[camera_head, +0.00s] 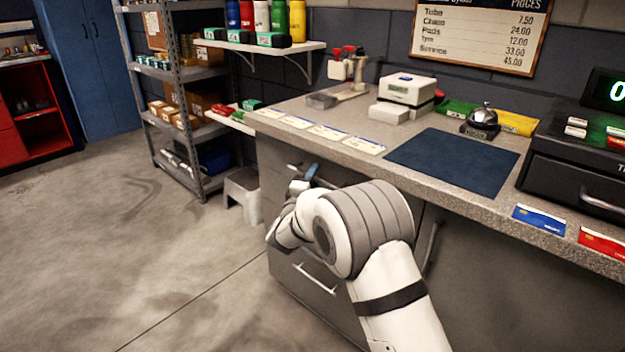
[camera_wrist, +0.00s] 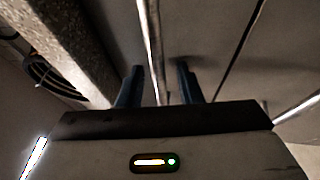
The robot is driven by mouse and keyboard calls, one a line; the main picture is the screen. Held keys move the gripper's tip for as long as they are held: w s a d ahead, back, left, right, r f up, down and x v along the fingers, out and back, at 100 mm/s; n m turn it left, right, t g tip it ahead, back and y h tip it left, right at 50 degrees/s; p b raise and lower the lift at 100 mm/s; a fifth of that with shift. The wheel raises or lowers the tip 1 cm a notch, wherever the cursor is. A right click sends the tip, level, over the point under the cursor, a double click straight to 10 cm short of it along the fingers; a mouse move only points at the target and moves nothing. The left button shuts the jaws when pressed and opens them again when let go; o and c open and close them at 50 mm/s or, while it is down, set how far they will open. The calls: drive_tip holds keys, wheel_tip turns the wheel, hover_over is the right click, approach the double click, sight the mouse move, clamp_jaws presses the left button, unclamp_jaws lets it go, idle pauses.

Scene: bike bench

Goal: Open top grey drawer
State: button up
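The top grey drawer (camera_head: 273,160) is under the left end of the counter. Its front looks flush with the drawer below, so it appears closed. My gripper (camera_head: 308,172) is at this drawer front, partly hidden by my own arm in the head view. In the wrist view, the top drawer's bar handle (camera_wrist: 149,35) runs between the two blue fingers of my gripper (camera_wrist: 160,80). The fingers are apart, with visible room on both sides of the bar. I cannot tell whether either finger touches it.
A lower drawer handle (camera_head: 315,278) is below; it also shows in the wrist view (camera_wrist: 298,108). The counter top (camera_head: 300,105) overhangs the drawers. A small step stool (camera_head: 243,195) stands left of the counter. The floor (camera_head: 150,260) in front is clear.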

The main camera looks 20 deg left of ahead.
clamp_jaws()
idle(0.6)
